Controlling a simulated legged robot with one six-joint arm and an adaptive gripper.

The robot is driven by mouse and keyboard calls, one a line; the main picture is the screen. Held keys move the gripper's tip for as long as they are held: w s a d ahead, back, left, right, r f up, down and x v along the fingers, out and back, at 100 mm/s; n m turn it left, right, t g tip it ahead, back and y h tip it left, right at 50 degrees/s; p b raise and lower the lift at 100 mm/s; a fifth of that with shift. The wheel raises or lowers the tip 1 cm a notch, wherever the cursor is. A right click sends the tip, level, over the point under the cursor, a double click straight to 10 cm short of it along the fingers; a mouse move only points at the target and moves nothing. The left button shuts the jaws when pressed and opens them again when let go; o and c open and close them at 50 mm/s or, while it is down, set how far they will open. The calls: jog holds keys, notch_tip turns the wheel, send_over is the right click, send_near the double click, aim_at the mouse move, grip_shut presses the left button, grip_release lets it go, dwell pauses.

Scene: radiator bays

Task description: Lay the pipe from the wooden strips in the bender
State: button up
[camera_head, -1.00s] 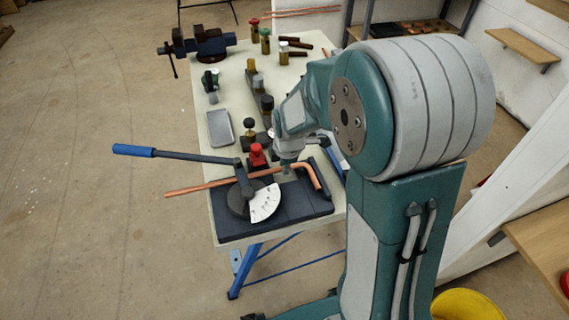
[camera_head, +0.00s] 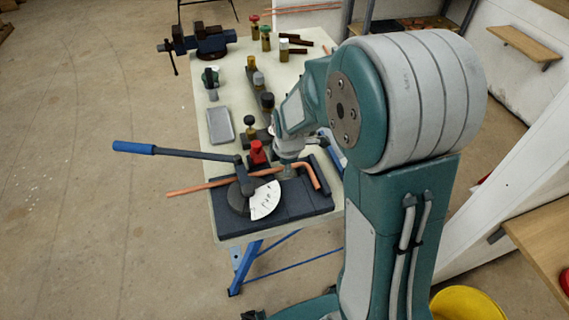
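The copper pipe (camera_head: 205,186) lies across the bender (camera_head: 300,207) on the near end of the table. Its long straight part sticks out past the table's left edge. Its bent end (camera_head: 315,175) shows at the right of the bender. The bender has a dark base, a white scale plate (camera_head: 265,201) and a long lever with a blue handle (camera_head: 133,147) pointing left. My gripper (camera_head: 287,172) is low over the pipe, just right of the bender's round former. Its fingers are small and partly hidden, so I cannot tell whether they hold the pipe. The wooden strips (camera_head: 299,43) lie at the far end.
A red clamp-like part (camera_head: 258,152) stands behind the lever. A grey tray (camera_head: 220,125) and several capped bottles or fittings stand along the table (camera_head: 232,92). A vise (camera_head: 208,40) is at the far left corner. A yellow bucket (camera_head: 466,304) is on the floor at right.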

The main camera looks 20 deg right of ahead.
dwell(0.3)
jog(key=v, duration=1.1)
jog(key=s+r+m+t, duration=0.1)
jog(key=s+r+m, duration=0.3)
jog(key=s+m, duration=0.5)
jog(key=s+r+m+t, duration=0.2)
jog(key=s+r+m, duration=0.2)
jog(key=s+m, duration=0.5)
jog(key=shift+s+r, duration=0.2)
jog(key=shift+r, duration=0.05)
